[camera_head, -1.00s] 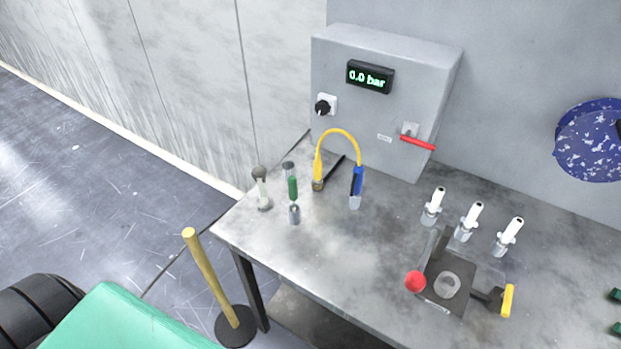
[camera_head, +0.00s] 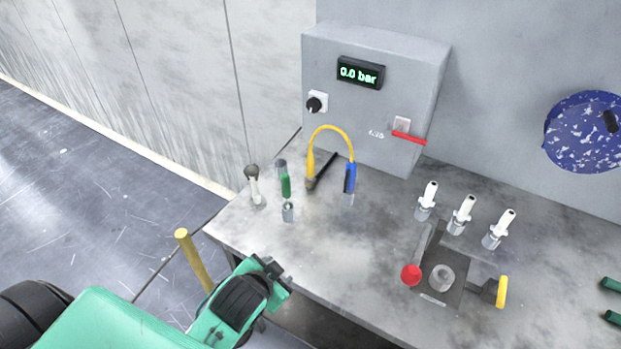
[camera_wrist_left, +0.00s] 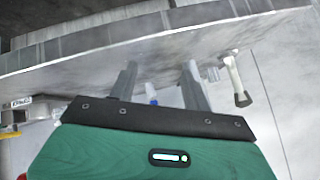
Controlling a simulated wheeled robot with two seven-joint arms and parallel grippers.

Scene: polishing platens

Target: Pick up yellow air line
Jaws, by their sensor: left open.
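The yellow air line (camera_head: 331,128) stands as an arch on the grey table in front of the control box. Its left end comes down by a dark base, and its right end meets a blue connector (camera_head: 349,178) in a clear holder. My left gripper (camera_head: 268,272) is at the table's front edge, in front of the air line and apart from it. In the left wrist view its fingers (camera_wrist_left: 160,82) are spread with nothing held. A small blue part shows between them, farther off; the yellow arch is not clear there. My right gripper is not in view.
A white fitting with a grey knob (camera_head: 253,184) and a green-handled tool (camera_head: 286,186) stand left of the air line. The control box (camera_head: 375,95) reads 0.0 bar. Several white nozzles (camera_head: 464,214) and a fixture with a red ball (camera_head: 411,274) stand to the right. A yellow post (camera_head: 193,258) stands by the table.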

